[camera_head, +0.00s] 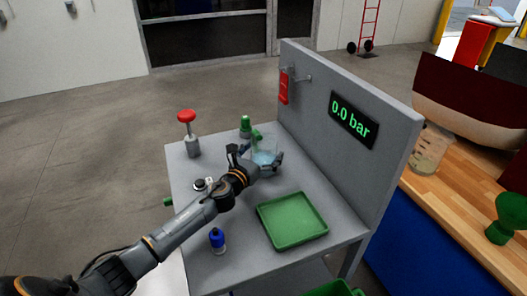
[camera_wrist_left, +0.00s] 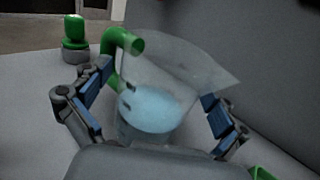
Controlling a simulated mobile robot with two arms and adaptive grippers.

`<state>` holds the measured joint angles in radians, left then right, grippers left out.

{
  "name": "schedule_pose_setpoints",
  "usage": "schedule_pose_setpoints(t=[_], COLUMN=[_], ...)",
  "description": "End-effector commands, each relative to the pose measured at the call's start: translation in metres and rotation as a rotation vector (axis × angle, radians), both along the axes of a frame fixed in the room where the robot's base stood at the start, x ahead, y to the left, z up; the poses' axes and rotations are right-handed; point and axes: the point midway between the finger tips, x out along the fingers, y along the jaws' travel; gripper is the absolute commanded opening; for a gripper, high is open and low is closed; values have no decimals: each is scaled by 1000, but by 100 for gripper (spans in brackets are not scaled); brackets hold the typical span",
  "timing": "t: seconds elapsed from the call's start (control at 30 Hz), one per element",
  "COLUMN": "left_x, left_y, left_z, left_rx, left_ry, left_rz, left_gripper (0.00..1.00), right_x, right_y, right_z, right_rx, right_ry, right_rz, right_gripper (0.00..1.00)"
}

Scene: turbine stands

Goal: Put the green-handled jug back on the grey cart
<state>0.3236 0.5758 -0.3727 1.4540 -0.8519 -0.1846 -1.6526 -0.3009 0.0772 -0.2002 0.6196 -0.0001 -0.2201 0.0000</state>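The green-handled jug (camera_head: 268,155) is clear, with pale blue liquid inside, and stands at the back of the grey cart (camera_head: 225,265), near its upright panel. In the left wrist view the jug (camera_wrist_left: 160,95) sits between my left gripper's fingers, with its green handle towards the left finger. My left gripper (camera_head: 256,160) is open around the jug; the fingers (camera_wrist_left: 158,112) are wide apart. Bare gaps show beside the jug's lower part, though I cannot tell whether its upper wall touches the right finger. My right gripper is not in view.
A green tray (camera_head: 292,220) lies on the cart's front right. A red-topped item (camera_head: 190,135), a green-topped item (camera_head: 245,127) and a blue bottle (camera_head: 217,240) stand around my arm. The panel carries a "0.0 bar" display (camera_head: 352,118). A wooden-topped bench (camera_head: 460,210) is at right.

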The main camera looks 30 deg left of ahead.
Motion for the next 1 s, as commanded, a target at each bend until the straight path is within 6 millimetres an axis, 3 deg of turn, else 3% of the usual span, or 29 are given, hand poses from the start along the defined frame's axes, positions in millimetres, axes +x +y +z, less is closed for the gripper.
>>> schedule_pose_setpoints(t=[0.3, 0.7, 1.0], left_x=[0, -59, -75], left_y=[0, 3, 5], left_z=[5, 0, 3], left_rx=[0, 2, 0], left_ry=[0, 2, 0], left_rz=[0, -2, 0], left_gripper=[99, 99, 99], right_x=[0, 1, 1], right_y=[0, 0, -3], right_z=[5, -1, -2], right_rx=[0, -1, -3], right_ry=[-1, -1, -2], right_rz=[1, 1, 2], right_gripper=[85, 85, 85])
